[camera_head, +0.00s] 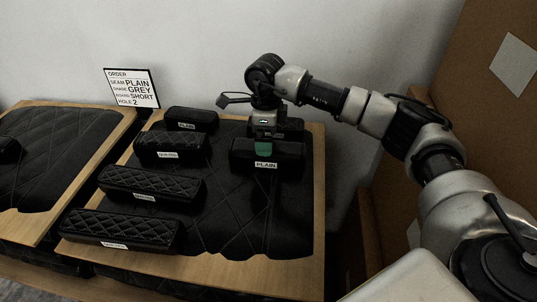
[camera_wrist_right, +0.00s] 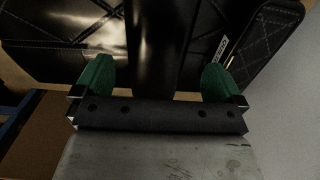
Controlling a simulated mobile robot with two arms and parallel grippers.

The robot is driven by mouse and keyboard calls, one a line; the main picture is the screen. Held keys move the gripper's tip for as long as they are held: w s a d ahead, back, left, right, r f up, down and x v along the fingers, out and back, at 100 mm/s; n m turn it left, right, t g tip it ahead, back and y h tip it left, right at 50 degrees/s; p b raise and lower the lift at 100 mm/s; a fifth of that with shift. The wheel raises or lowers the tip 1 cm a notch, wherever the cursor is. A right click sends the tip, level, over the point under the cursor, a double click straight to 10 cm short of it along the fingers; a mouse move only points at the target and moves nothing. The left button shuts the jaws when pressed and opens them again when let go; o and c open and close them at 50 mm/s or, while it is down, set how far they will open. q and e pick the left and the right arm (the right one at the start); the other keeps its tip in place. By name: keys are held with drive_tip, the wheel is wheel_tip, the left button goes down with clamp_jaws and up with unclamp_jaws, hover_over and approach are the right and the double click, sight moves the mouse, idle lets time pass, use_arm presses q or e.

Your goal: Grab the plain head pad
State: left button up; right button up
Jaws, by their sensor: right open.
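The plain head pad (camera_head: 285,150) is a black, smooth padded block with a white PLAIN label, lying near the right side of a wooden-edged board in the head view. My right gripper (camera_head: 263,147) is over this pad from above, with a green fingertip in front of its near side. In the right wrist view the two green fingers of my right gripper (camera_wrist_right: 157,78) are wide apart, with a dark glossy shape (camera_wrist_right: 155,40) between them. I cannot tell whether they touch the pad. My left gripper is out of view.
Several other black pads stand on the board, including quilted ones at left (camera_head: 150,184) and front left (camera_head: 122,230). A brown panel (camera_head: 490,90) stands at right.

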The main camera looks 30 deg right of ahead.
wheel_tip(320, 180, down, 7)
drive_tip(key=shift+a+f, duration=0.15)
drive_tip(key=c, duration=1)
